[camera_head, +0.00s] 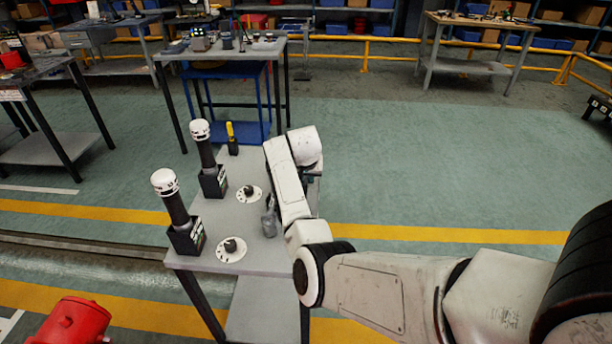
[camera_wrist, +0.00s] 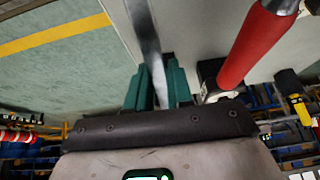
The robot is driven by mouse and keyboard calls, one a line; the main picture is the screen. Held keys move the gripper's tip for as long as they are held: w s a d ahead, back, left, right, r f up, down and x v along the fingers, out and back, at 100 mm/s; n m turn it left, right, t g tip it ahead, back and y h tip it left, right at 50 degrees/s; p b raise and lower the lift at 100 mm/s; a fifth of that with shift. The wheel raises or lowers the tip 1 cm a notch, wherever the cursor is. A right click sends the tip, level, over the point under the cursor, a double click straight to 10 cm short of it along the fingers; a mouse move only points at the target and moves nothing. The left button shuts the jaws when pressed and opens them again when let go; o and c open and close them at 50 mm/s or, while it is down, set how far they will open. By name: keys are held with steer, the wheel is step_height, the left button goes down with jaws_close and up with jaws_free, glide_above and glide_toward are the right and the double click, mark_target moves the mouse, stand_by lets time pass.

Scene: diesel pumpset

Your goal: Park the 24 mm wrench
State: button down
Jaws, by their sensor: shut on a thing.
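In the wrist view, my gripper (camera_wrist: 159,90) has its two green fingertips closed around a flat silver metal bar (camera_wrist: 145,35), which appears to be the wrench. The bar runs away from the fingers toward the top of the picture, over the edge of the grey bench. Its size marking cannot be read. No parking place for the wrench can be made out for certain.
Two black holders (camera_head: 213,184) (camera_head: 186,240) with white-capped tools stand on the bench's left side, beside two white discs with dark knobs (camera_head: 249,192) (camera_head: 232,247). A yellow-handled tool (camera_head: 230,132) stands at the far end. A red handle (camera_wrist: 250,45) is close right of my fingers.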

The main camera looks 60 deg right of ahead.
steer(key=shift+f, duration=0.4)
steer(key=c, duration=0.9)
jaws_free()
steer(key=v, duration=1)
steer(key=shift+a+r, duration=0.2)
steer(key=shift+r, duration=0.1)
